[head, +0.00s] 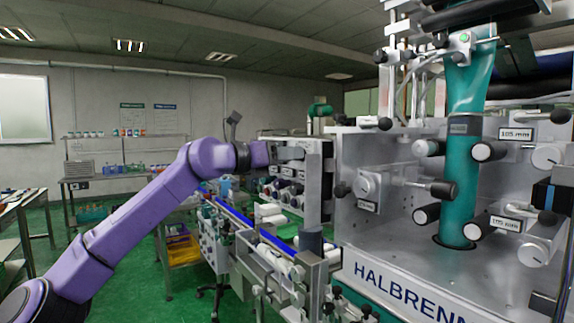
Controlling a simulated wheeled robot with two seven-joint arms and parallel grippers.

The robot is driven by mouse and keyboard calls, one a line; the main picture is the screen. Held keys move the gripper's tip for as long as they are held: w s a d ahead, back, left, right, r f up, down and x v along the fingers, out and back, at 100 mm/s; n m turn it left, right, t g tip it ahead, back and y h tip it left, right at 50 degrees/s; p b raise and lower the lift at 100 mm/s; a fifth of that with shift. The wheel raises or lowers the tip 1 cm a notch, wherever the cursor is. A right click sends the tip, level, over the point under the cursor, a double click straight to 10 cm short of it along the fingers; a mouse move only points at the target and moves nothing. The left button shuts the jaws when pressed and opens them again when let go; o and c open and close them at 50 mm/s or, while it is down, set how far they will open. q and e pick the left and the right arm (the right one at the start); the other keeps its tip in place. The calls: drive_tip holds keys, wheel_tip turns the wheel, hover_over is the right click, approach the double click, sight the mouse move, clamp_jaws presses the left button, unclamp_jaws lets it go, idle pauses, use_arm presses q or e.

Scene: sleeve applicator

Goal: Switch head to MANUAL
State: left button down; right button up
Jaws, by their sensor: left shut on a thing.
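My left arm reaches in from the lower left, and my left gripper (262,153) is at the upper left of a grey-and-black control box (326,180). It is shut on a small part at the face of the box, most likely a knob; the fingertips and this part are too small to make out. Several round knobs (285,191) sit in a row lower on that face. No MANUAL marking can be read. The sleeve applicator (385,250), a large metal machine with a teal sleeve tube (461,190), stands at the right. My right gripper is out of view.
A conveyor (283,245) with white bottles runs below the control box, beside the machine. A shelf (125,136) with bottles stands at the back wall. A yellow bin (182,250) is on a cart behind my arm. Green floor is open at the left.

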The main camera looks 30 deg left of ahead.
use_arm(q)
drive_tip(key=shift+w+d+f+n+b, duration=0.1)
drive_tip(key=shift+f+n+b, duration=0.05)
drive_tip(key=shift+n+b, duration=0.9)
drive_tip(key=shift+w+f+n+b, duration=0.15)
drive_tip(key=shift+n+b, duration=0.5)
drive_tip(key=shift+n, duration=0.7)
drive_tip(key=shift+s, duration=0.1)
drive_tip(key=c, duration=0.9)
unclamp_jaws()
drive_tip(key=shift+w+d, duration=0.1)
drive_tip(key=shift+w, duration=0.1)
drive_tip(key=b+v, duration=0.3)
drive_tip(key=v, duration=0.7)
drive_tip(key=shift+s+r+b, duration=0.1)
drive_tip(key=shift+s+b, duration=0.15)
drive_tip(key=shift+b, duration=0.15)
